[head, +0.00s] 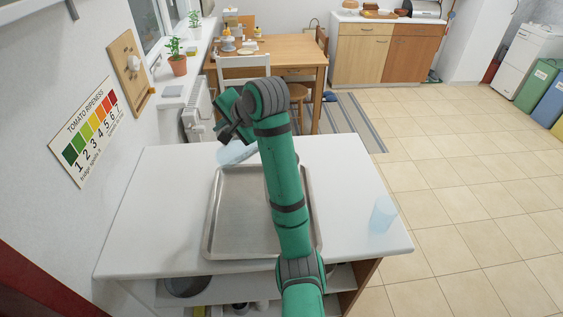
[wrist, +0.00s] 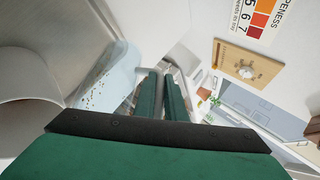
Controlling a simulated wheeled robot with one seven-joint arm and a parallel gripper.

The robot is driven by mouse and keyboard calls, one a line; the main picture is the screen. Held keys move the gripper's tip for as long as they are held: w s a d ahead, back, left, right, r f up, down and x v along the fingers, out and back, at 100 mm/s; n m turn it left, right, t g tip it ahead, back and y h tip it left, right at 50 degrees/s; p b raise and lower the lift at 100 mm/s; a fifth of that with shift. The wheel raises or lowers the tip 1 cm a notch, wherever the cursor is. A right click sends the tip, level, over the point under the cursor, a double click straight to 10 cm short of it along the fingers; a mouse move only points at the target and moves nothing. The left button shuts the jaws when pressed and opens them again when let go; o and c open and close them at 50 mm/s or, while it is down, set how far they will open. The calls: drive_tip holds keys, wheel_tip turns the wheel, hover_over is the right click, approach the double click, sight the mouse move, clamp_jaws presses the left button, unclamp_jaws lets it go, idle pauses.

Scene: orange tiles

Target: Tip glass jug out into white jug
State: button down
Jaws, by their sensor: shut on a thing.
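My gripper (head: 226,134) is shut on the glass jug, seemingly at its handle side; the exact grip is hard to see. The glass jug (head: 236,153) is pale blue and see-through, held tilted over the far left edge of the metal tray. In the wrist view the glass jug (wrist: 117,76) lies left of my fingers (wrist: 160,95), with small brownish grains along its wall. A pale round vessel, apparently the white jug (wrist: 28,112), stands at the left of the wrist view beside the glass jug's lower part. My arm hides it in the head view.
The metal tray (head: 213,226) lies on the white counter (head: 150,220). A pale blue cup (head: 382,214) stands near the counter's right edge. A wall with a ripeness chart (head: 88,132) is on the left. The counter left of the tray is clear.

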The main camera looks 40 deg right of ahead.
sight(217, 151)
drive_tip(key=f+g+h, duration=0.1)
drive_tip(key=f, duration=0.2)
drive_tip(key=w+a+f+g+h, duration=0.1)
drive_tip(key=f, duration=0.2)
drive_tip(key=w+a+f+n+g+h, duration=0.1)
drive_tip(key=f+g, duration=0.1)
drive_tip(key=f, duration=0.1)
drive_tip(key=shift+w+b, duration=0.2)
drive_tip(key=shift+b, duration=0.2)
drive_tip(key=shift+w+a+f+n+g+h+b, duration=0.15)
drive_tip(key=shift+f+g+h, duration=0.25)
drive_tip(key=shift+f+g, duration=0.25)
drive_tip(key=shift+w+a+f+n+g+h+b, duration=0.15)
drive_tip(key=shift+f+g+h, duration=0.25)
drive_tip(key=shift+f, duration=0.45)
drive_tip(key=shift+w+f+n+g+h+b, duration=0.1)
drive_tip(key=shift+f+n+g+h+b, duration=0.1)
drive_tip(key=shift+f+g+h, duration=0.35)
